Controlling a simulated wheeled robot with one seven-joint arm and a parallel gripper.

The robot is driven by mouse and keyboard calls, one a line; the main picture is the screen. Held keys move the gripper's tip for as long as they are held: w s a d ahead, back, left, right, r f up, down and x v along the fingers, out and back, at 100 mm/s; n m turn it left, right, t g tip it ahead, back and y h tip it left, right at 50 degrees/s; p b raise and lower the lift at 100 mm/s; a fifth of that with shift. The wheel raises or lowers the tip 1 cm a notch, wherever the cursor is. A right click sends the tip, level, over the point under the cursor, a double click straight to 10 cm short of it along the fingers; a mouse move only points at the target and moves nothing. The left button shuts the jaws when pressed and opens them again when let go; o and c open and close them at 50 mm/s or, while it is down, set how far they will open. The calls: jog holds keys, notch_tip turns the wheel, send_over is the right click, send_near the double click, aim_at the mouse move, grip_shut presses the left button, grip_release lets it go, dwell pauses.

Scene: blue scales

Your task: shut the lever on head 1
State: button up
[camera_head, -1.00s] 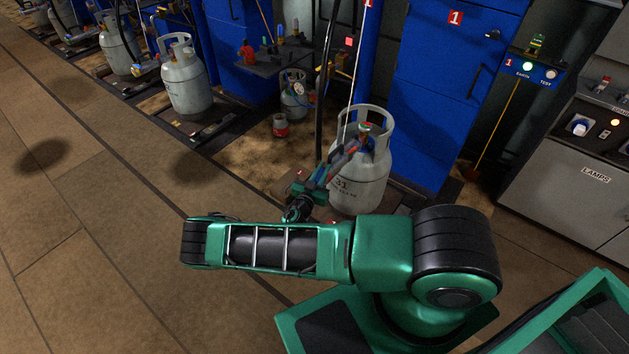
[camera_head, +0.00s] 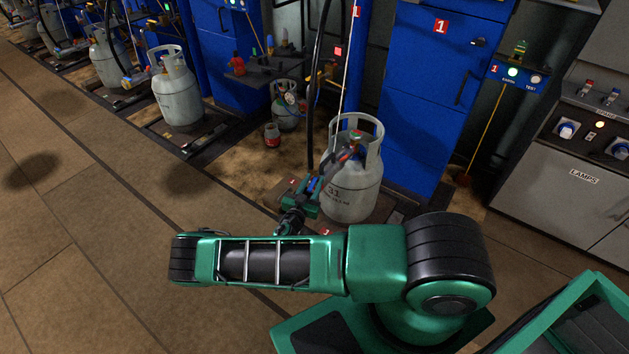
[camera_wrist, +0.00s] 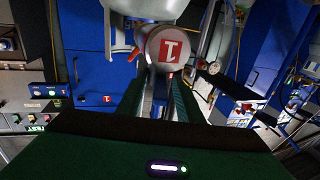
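Head 1 shows in the wrist view as a round grey end (camera_wrist: 168,47) with a red "1" label, just beyond my fingertips. A small red lever-like part (camera_wrist: 137,52) sticks out at its left. My gripper (camera_wrist: 162,72) has two dark green fingers standing apart, with grey metal parts visible between and beyond them. I cannot tell whether either finger touches the head. In the head view, my gripper (camera_head: 303,200) is low at the left side of the grey gas cylinder (camera_head: 352,190) marked 31. The head at the cylinder's valve (camera_head: 347,152) is small there and partly hidden.
The blue cabinet (camera_head: 432,100) marked 1 stands behind the cylinder. A panel with a lit green lamp (camera_head: 513,72) and the grey LAMPS cabinet (camera_head: 570,185) are at the right. A black hose (camera_head: 314,100) hangs behind my gripper. Open floor (camera_head: 90,220) lies left.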

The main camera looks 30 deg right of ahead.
aim_at(309, 191)
jog(key=v, duration=0.9)
